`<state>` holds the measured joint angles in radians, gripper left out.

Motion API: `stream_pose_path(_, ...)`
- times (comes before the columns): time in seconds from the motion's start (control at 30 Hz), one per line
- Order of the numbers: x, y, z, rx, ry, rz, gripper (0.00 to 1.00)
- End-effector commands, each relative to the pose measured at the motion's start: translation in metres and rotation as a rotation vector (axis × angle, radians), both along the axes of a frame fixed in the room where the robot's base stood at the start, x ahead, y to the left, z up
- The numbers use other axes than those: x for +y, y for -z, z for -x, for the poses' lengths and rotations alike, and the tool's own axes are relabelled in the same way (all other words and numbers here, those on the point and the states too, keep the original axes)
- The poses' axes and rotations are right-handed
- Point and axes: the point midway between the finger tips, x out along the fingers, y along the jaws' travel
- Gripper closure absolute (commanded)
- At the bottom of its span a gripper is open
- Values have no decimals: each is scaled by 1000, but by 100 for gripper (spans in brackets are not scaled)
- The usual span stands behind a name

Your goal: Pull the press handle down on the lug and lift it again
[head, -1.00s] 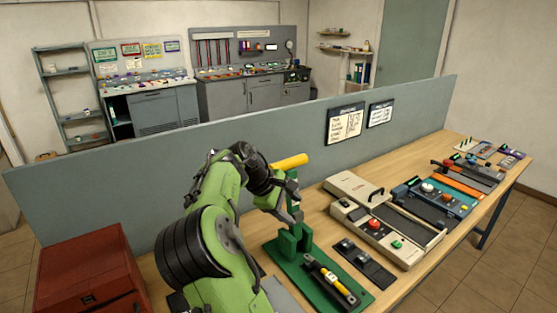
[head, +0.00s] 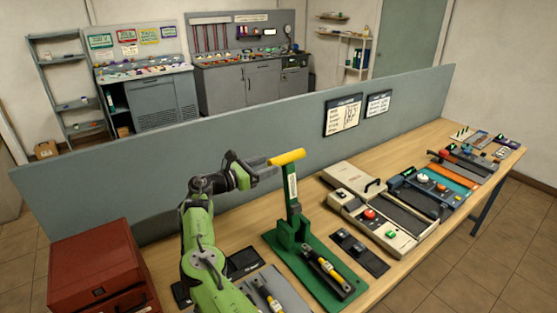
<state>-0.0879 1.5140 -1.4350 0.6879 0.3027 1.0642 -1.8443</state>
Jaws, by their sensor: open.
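The green press (head: 295,235) stands on the bench with its lever upright. Its yellow handle bar (head: 287,157) is at the top, with a label on the lever below it. A yellow and black piece with metal ends (head: 328,270), perhaps the lug with its cable, lies along the press's green base. My gripper (head: 251,174) is open and empty, to the left of the yellow handle and a little lower in the picture. Whether the lug is pressed is too small to tell.
A similar yellow piece (head: 268,296) lies on a grey plate left of the press. A red cabinet (head: 95,270) stands at the left. A grey partition (head: 200,160) runs behind the bench. A beige machine (head: 375,225) and a black switch plate (head: 358,252) are at the right.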

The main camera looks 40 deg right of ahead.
Motion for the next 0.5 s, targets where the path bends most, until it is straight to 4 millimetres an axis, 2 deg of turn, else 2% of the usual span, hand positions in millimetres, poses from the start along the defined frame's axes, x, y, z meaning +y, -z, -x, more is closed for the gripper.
stream_pose_path(0.1,-28,-2,4,0,3,-2,39)
stream_pose_path(0.2,-44,-1,5,0,2,-1,39)
stream_pose_path(0.3,-52,-1,6,0,0,-1,39)
stream_pose_path(0.5,-54,0,6,0,0,-2,39)
